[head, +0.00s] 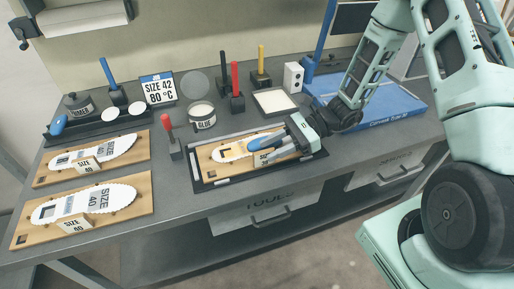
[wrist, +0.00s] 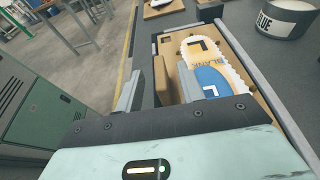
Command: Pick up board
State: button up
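The wooden board (head: 207,166) lies flat in a dark tray (head: 196,186) at the middle of the bench. A white-edged insole with a blue and orange print (wrist: 212,75) lies on it. A wooden size block (wrist: 161,82) stands up from the board's near edge. My gripper (head: 266,152) is low over the right part of the board. In the wrist view its fingers (wrist: 158,88) are apart, on either side of the block, with a visible gap at the left finger. My gripper hides part of the board and block in the head view.
Two more boards with size 40 insoles (head: 80,210) lie at the left. A glue pot (head: 202,116), a red-handled tool (head: 172,138) and a white-topped tray (head: 274,101) stand behind the dark tray. A blue mat (head: 385,105) lies at the right.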

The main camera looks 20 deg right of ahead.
jog(key=shift+a, duration=0.2)
grip_shut()
jog(key=shift+r+b, duration=0.4)
jog(key=shift+r, duration=1.2)
jog(key=shift+s, duration=0.2)
jog(key=s+p, duration=0.9)
jog(key=s, duration=0.8)
jog(key=shift+s+a, duration=0.25)
jog(key=shift+a, duration=0.05)
